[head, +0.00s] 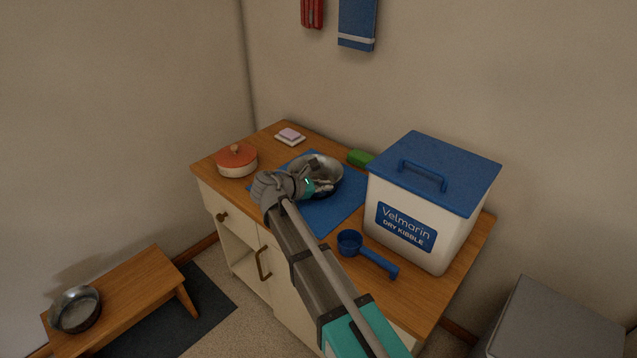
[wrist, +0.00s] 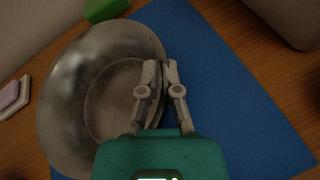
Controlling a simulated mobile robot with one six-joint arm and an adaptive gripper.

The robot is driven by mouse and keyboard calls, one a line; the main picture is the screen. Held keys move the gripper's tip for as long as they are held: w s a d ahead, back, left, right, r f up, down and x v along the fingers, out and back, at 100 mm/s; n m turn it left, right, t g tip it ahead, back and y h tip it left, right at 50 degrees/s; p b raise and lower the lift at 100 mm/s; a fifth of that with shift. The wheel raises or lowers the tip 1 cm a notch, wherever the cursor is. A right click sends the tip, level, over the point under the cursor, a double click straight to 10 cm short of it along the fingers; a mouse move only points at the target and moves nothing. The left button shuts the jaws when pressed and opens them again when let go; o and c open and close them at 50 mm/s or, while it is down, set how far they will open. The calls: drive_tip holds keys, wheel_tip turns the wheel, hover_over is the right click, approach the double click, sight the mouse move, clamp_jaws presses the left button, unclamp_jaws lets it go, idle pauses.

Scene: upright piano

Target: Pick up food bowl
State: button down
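The food bowl, a round grey metal bowl (head: 327,167), is at the blue mat (head: 338,213) on top of the wooden cabinet. It fills the left of the wrist view (wrist: 75,95). My gripper (wrist: 160,72) is at the bowl's right rim in the wrist view, with one finger inside the bowl and the other outside over the mat. The fingers are close together and appear shut on the rim. In the head view my gripper and wrist cover the bowl's near left part. Whether the bowl's base touches the mat is hard to tell.
A white kibble bin (head: 419,240) with a blue lid stands right of the bowl. A blue scoop (head: 365,251), green object (head: 360,158), orange-lidded pot (head: 236,161) and pink soap (head: 289,134) are also on the cabinet. Another metal bowl (head: 76,309) is on a low bench.

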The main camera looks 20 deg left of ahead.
drive_tip(key=shift+r, duration=0.2)
wheel_tip(320, 180, up, 3)
drive_tip(key=p, duration=0.3)
drive_tip(key=s+a+r+p, duration=0.2)
drive_tip(key=s+r+p, duration=0.7)
drive_tip(key=s, duration=0.4)
drive_tip(key=shift+s+a+r+p, duration=0.3)
drive_tip(key=shift+s+p, duration=0.1)
drive_tip(key=shift+p, duration=0.1)
drive_tip(key=shift+r, duration=0.1)
